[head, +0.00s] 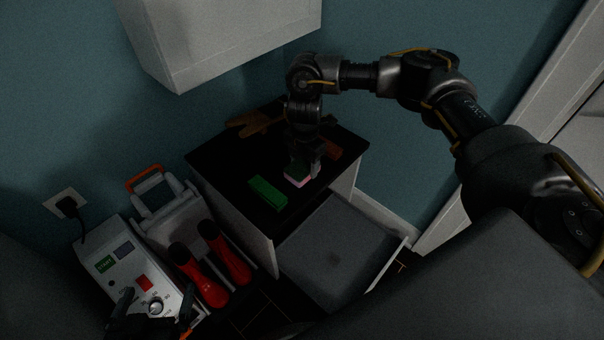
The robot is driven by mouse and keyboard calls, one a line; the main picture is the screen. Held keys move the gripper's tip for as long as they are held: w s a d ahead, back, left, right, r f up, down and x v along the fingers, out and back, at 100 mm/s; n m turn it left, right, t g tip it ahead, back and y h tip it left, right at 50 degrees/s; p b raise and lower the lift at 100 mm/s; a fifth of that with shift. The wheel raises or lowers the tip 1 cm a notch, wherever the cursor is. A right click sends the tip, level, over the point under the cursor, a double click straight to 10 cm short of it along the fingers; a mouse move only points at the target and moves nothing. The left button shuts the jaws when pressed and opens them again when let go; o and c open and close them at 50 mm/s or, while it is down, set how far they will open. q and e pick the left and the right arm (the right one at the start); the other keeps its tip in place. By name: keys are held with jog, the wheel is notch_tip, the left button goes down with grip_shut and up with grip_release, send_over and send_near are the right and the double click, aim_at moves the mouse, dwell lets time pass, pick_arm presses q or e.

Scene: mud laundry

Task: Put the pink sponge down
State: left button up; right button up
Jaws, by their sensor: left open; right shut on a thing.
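My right gripper (306,170) points down from above and is shut on the sponge. I cannot tell whether the sponge touches the top. My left gripper (156,312) is open at the bottom left, in front of a white control box, away from the sponge.
A green block (268,192) lies just left of the sponge. A brown-orange object (252,123) and an orange-brown block (333,150) lie farther back. The open drawer (335,245) sticks out below. Red boots (228,255) and the white control box (118,262) stand left.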

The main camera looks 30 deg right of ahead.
aim_at(303, 160)
jog(key=shift+w+d+f+b, duration=0.2)
jog(key=shift+w+f+b, duration=0.1)
jog(key=shift+w+f, duration=0.25)
jog(key=shift+w+d+f+b, duration=0.15)
jog(key=shift+w+f+b, duration=0.15)
jog(key=shift+f, duration=0.35)
jog(key=w+f, duration=0.1)
jog(key=w+d+f+b, duration=0.1)
jog(key=f, duration=0.1)
jog(key=shift+w, duration=0.4)
jog(key=shift+w+d+f+b, duration=0.1)
jog(key=shift+f+b, duration=0.15)
jog(key=shift+b, duration=0.05)
notch_tip(303, 160, down, 3)
jog(key=shift+w+f+b, duration=0.1)
jog(key=shift+w+b, duration=0.05)
jog(key=shift+b, duration=0.5)
pick_arm(q)
jog(key=s+d+r+m+t+h, duration=0.1)
jog(key=d+r+t+h, duration=0.2)
jog(key=r, duration=0.9)
jog(key=t+h, duration=0.3)
jog(key=t, duration=0.2)
jog(key=shift+d+r+m+h, duration=0.3)
jog(key=shift+d+m+h, duration=0.1)
